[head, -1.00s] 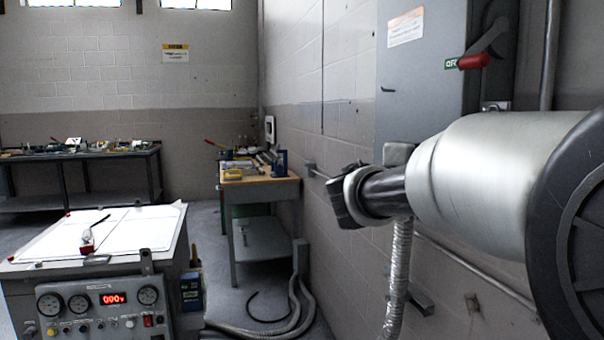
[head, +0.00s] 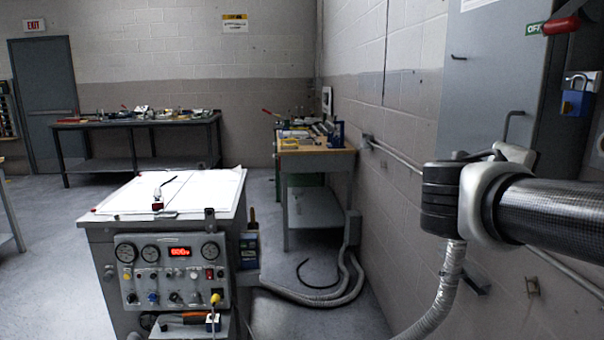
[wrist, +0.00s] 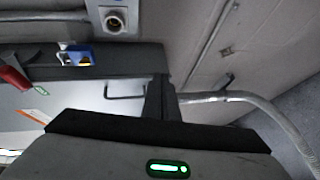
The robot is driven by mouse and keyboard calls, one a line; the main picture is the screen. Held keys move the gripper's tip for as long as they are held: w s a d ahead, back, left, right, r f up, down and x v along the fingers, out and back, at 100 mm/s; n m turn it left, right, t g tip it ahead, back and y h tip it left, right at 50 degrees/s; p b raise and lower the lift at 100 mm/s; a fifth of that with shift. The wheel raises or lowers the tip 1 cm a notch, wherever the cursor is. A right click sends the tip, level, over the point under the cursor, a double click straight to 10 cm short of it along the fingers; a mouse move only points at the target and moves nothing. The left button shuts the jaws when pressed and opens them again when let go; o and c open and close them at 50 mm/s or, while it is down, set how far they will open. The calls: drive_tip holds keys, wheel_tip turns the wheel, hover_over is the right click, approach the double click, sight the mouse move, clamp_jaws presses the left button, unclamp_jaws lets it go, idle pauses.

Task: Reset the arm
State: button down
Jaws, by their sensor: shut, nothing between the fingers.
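My gripper (wrist: 160,90) shows in the wrist view as dark fingers close together, beyond a dark body with a green light. It is shut and empty. The wrist view looks upside down, with the grey cabinet and wall beyond the fingers. In the head view my arm (head: 555,215) reaches in from the right edge, with a dark ribbed part and pale ring at its end, in front of the right wall. I cannot make out the fingertips there.
A grey cabinet (head: 490,85) with a red lever (head: 560,25) and blue padlock (head: 577,100) is close at right. A control console (head: 165,245) with white-topped bench stands left of centre. A workbench (head: 318,160) stands along the wall. Floor at left (head: 50,240) is clear.

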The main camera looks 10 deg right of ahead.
drive_tip(key=s+a+f+m+g+y, duration=0.1)
drive_tip(key=s+a+f+y, duration=0.25)
drive_tip(key=a+f, duration=0.3)
drive_tip(key=s+a+f+m+g+y, duration=0.1)
drive_tip(key=s+a+f+m+y, duration=0.15)
drive_tip(key=a+f+y, duration=0.35)
drive_tip(key=s+a+f+m+y, duration=0.1)
drive_tip(key=s+a+f+y, duration=0.15)
drive_tip(key=a, duration=0.45)
drive_tip(key=s+a+f+y, duration=0.2)
drive_tip(key=a+f, duration=0.2)
drive_tip(key=a, duration=0.3)
wheel_tip(320, 180, up, 24)
drive_tip(key=p, duration=2.4)
drive_tip(key=shift+w+a, duration=0.25)
drive_tip(key=shift+a, duration=0.1)
